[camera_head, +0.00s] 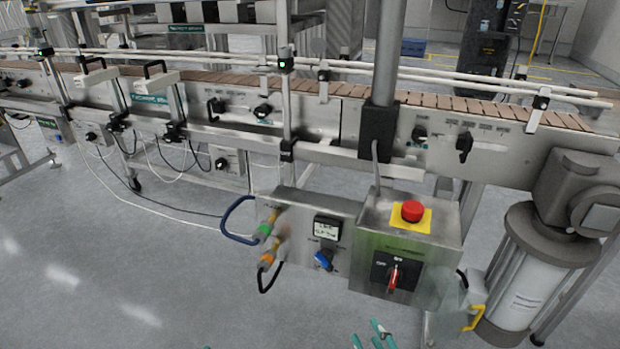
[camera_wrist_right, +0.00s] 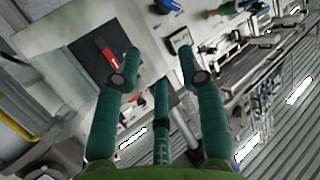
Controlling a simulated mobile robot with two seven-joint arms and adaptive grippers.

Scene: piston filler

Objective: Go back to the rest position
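My right gripper (camera_head: 374,334) shows only as teal fingertips at the bottom edge of the head view, below the grey control box (camera_head: 432,243). In the right wrist view, its teal fingers (camera_wrist_right: 160,55) are spread apart with nothing held between them. The box carries a red emergency stop button (camera_head: 411,211) on a yellow plate and a red rotary switch (camera_head: 393,278) on a black plate. The switch also shows in the right wrist view (camera_wrist_right: 108,53), beyond the left fingertip and apart from it.
A conveyor (camera_head: 300,135) with a brown slatted belt crosses the scene behind the box. A panel with a blue knob (camera_head: 323,260) and hose fittings (camera_head: 268,258) adjoins the box on the left. A motor (camera_head: 525,275) stands at right. The floor at lower left is clear.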

